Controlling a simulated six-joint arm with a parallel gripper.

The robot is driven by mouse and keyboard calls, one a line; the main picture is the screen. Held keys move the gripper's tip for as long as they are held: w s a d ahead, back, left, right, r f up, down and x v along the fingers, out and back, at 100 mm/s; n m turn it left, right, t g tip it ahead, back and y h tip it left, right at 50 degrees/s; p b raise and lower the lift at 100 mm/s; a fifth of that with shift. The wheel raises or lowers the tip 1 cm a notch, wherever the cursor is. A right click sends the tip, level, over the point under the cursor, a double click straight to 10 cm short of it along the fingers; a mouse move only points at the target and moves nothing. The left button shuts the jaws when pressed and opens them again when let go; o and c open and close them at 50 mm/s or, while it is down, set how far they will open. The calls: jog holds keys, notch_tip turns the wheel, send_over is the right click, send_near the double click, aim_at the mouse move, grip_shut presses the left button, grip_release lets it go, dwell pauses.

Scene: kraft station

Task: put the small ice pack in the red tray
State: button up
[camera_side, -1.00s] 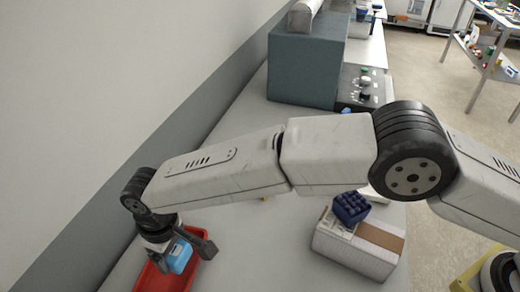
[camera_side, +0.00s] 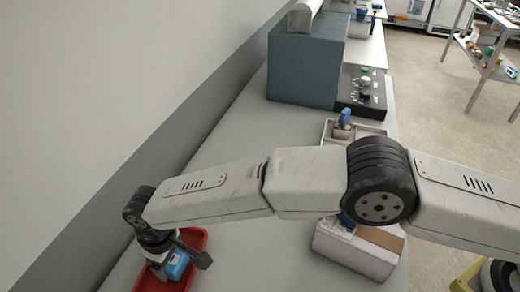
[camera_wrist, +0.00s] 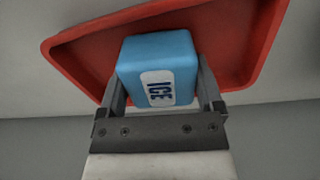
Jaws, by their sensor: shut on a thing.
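The small ice pack (camera_wrist: 158,68) is light blue with a white "ICE" label. My gripper (camera_wrist: 160,85) is shut on it, one finger on each side. In the side view the ice pack (camera_side: 176,266) shows below my gripper (camera_side: 178,258), partly hidden by it. The red tray (camera_side: 196,240) lies on the bench at the lower left, under the gripper and partly hidden by it. In the wrist view the red tray (camera_wrist: 240,60) spreads behind the ice pack. I cannot tell whether the pack touches the tray floor.
A shallow divided box (camera_side: 372,132) and a large teal block (camera_side: 305,70) are farther back. The wall runs along the left.

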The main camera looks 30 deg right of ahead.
jog(key=shift+f, duration=0.2)
jog(key=o, duration=1.1)
notch_tip(320, 180, up, 12)
jog(key=shift+r, duration=0.15)
jog(key=shift+d, duration=0.1)
dwell(0.5)
